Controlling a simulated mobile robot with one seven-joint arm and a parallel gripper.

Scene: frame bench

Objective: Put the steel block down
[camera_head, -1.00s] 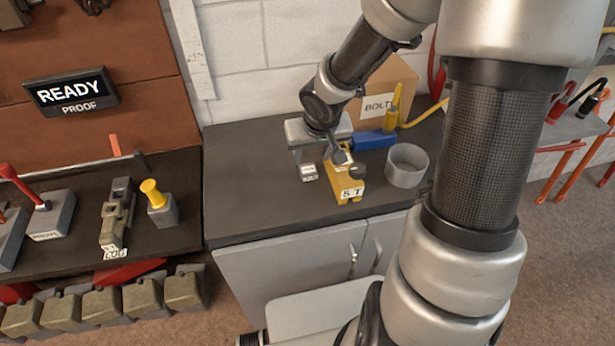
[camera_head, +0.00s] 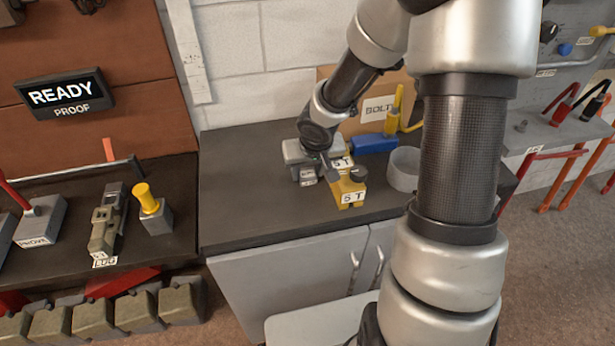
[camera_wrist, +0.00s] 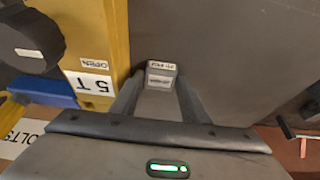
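The small steel block (camera_wrist: 161,78) has white labels and sits between the two fingers of my gripper (camera_wrist: 160,88) in the wrist view. The fingers press against both its sides, so my gripper is shut on it. In the head view the steel block (camera_head: 307,178) shows just under my gripper's grey body, low over the dark bench top (camera_head: 240,215). I cannot tell whether its underside touches the bench. The fingers are mostly hidden in the head view.
A yellow clamp marked 5 T (camera_head: 350,191) stands close to the right of the block. Behind are a blue tool (camera_head: 372,144) and a BOLTS box (camera_head: 345,80). A grey round dish (camera_head: 403,168) is further right. The bench's left front is clear.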

